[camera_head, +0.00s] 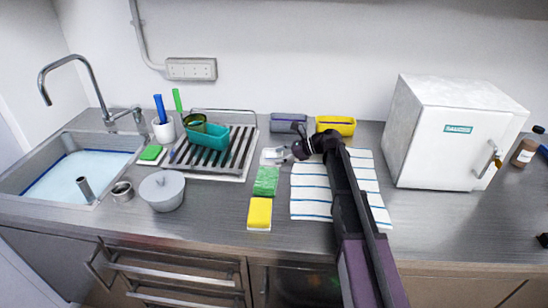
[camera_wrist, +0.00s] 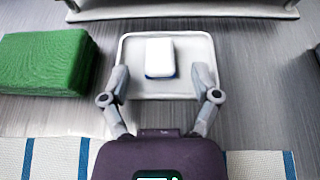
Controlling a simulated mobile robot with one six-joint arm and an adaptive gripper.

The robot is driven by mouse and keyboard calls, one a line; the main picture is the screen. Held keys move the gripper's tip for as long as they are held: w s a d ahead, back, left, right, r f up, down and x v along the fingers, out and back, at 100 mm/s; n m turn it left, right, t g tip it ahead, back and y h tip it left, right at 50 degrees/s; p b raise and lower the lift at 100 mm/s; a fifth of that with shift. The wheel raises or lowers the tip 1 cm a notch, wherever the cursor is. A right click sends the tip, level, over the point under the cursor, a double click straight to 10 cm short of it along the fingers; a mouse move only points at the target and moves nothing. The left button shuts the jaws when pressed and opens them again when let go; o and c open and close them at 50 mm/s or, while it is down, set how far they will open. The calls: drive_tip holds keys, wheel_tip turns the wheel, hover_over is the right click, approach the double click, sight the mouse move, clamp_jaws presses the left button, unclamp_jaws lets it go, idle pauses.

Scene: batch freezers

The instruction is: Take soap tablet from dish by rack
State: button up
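The soap tablet (camera_wrist: 160,58), white on top with a blue lower edge, lies in the shallow pale dish (camera_wrist: 192,92) in the wrist view. My gripper (camera_wrist: 160,72) is open, with one finger on each side of the dish and the tablet between them, apart from both. In the head view my gripper (camera_head: 275,154) is over the dish, just right of the drying rack (camera_head: 240,160). There the tablet is too small and covered to make out clearly. I cannot tell how high my fingers are above the dish.
A green sponge (camera_head: 266,181) and a yellow sponge (camera_head: 260,212) lie in front of the dish. A striped towel (camera_head: 308,185) is under my arm. A grey container (camera_head: 288,122) and a yellow one (camera_head: 336,125) stand behind. A white freezer (camera_head: 440,135) stands right.

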drive_tip(key=c, duration=0.9)
drive_tip(key=shift+r, duration=0.2)
wheel_tip(320, 180, up, 3)
drive_tip(key=p, duration=0.3)
drive_tip(key=shift+f, duration=0.1)
drive_tip(key=s+a, duration=0.1)
drive_tip(key=s, duration=0.3)
drive_tip(key=s+a+r+p, duration=0.1)
drive_tip(key=s+a, duration=0.1)
drive_tip(key=s, duration=0.3)
drive_tip(key=s+a+p, duration=0.1)
drive_tip(key=s, duration=0.4)
drive_tip(key=shift+a+r, duration=0.35)
drive_tip(key=shift+s+a, duration=0.2)
drive_tip(key=shift+s, duration=0.4)
